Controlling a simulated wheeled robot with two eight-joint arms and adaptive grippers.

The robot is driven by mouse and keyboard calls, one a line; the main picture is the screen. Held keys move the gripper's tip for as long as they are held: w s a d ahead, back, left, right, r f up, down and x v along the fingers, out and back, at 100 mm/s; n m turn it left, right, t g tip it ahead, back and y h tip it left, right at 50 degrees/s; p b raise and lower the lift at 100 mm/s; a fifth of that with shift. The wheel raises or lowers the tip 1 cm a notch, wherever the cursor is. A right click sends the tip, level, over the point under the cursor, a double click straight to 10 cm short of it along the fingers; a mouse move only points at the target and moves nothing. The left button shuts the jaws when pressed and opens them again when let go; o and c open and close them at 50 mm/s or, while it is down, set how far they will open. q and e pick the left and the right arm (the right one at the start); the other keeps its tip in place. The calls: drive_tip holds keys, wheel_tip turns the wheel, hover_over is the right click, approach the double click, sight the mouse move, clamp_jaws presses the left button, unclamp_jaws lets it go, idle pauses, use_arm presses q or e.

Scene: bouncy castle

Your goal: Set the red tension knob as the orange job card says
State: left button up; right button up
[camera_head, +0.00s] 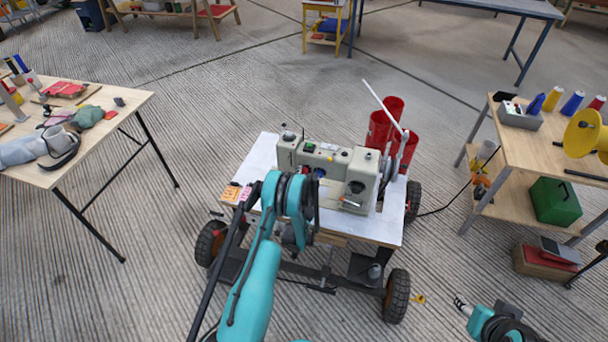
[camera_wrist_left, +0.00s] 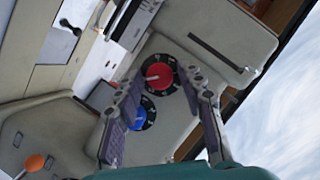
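The sewing machine (camera_head: 335,170) stands on a white-topped wheeled cart (camera_head: 385,228). The orange job card (camera_head: 231,192) lies at the cart's left edge; its writing is too small to read. In the left wrist view, the red knob (camera_wrist_left: 158,76) has a dark dial with white marks and a pale pointer line aimed toward the left. A blue knob (camera_wrist_left: 134,118) sits just below it. My left gripper (camera_wrist_left: 160,84) is open, its fingers on either side of the red knob; contact cannot be told. My right gripper (camera_head: 461,304) is low at the right, away from the cart; its finger opening is unclear.
Red cylinders (camera_head: 385,125) stand behind the machine, with a thin white rod slanting above. Tables stand left (camera_head: 120,98) and right (camera_head: 550,148). A green box (camera_head: 555,201) sits on the right table's lower shelf.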

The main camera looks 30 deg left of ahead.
use_arm(q)
clamp_jaws()
drive_tip(key=n+h, duration=0.1)
drive_tip(key=n, duration=0.1)
drive_tip(key=shift+a+n+h, duration=0.2)
drive_tip(key=shift+n+h, duration=0.1)
drive_tip(key=shift+h, duration=0.1)
drive_tip(key=n+h, duration=0.1)
drive_tip(key=n, duration=0.1)
drive_tip(key=shift+s+n+h, duration=0.1)
drive_tip(key=shift+n+h, duration=0.2)
drive_tip(key=n+h, duration=0.1)
drive_tip(key=n+t+h, duration=0.1)
drive_tip(key=n, duration=0.1)
drive_tip(key=shift+a+n+h, duration=0.2)
drive_tip(key=shift+n+h, duration=0.1)
drive_tip(key=shift+h, duration=0.1)
drive_tip(key=n+t+h, duration=0.1)
drive_tip(key=n, duration=0.2)
drive_tip(key=shift+f+h, duration=0.1)
drive_tip(key=shift+h, duration=0.3)
